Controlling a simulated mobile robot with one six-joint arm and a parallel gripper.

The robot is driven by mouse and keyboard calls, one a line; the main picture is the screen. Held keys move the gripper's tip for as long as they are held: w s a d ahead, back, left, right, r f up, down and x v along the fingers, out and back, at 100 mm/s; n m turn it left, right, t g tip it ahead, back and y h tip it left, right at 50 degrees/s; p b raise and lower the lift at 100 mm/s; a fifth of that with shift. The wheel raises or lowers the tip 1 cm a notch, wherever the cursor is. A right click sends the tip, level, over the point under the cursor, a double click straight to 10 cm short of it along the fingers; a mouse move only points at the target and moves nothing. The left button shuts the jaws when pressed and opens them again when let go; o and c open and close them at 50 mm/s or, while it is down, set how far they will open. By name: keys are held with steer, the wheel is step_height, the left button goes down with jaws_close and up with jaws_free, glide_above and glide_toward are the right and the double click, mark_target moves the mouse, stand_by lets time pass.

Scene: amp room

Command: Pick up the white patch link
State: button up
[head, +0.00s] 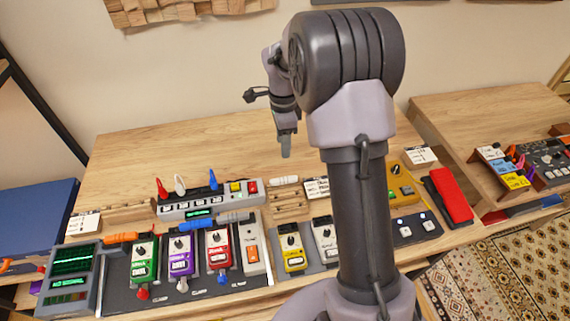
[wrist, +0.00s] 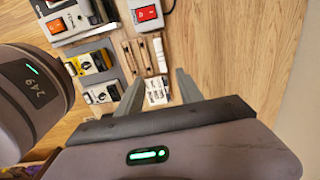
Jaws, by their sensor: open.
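The white patch link (head: 284,181) is a short white bar lying at the back end of a slatted wooden rack (head: 289,205). In the wrist view the white patch link (wrist: 161,55) lies along the rack's right side, beyond my fingertips. My gripper (head: 286,150) hangs pointing down above the table, behind the link in the head view. In the wrist view my gripper (wrist: 159,75) has its two fingers wide apart, with nothing between them held. The link is apart from both fingers.
A labelled card (head: 316,188) stands right of the rack. A grey switch box (head: 210,200) with coloured levers is to its left. Several pedals, including a yellow one (head: 291,250), stand in front. The table behind the rack is bare wood.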

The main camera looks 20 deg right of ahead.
steer(key=b, duration=0.3)
glide_above(284, 179)
steer(key=f, duration=1)
steer(key=shift+a, duration=0.35)
steer(key=f, duration=0.2)
steer(key=f+b, duration=0.1)
steer(key=f, duration=0.1)
steer(key=f+b, duration=0.1)
steer(key=f, duration=0.1)
steer(key=shift+w+d, duration=0.1)
steer(key=shift+d, duration=0.2)
steer(key=shift+f+b, duration=0.2)
steer(key=shift+b, duration=0.25)
steer(key=shift+c, duration=0.4)
jaws_close()
